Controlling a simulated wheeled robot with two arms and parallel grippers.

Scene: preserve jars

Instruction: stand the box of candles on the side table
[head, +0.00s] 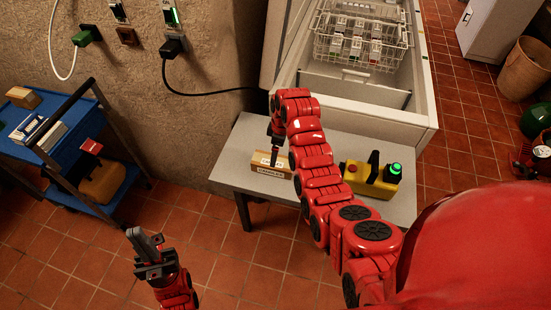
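The box of candles (258,158), light brown with a white label reading candles, is at the left part of the grey side table (340,205). It appears to rest on the tabletop, label side facing me. My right gripper (274,158) points down at the box from above, its dark fingers overlapping the box in the head view. Whether the fingers are closed on it is unclear. My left gripper (147,236) is at the lower left, over the tiled floor, apart from the table. Its fingers look spread and hold nothing.
An open chest freezer (420,118) with a white wire basket (362,45) is behind. A blue cart (62,150) stands at left. Tiled floor lies between cart and table.

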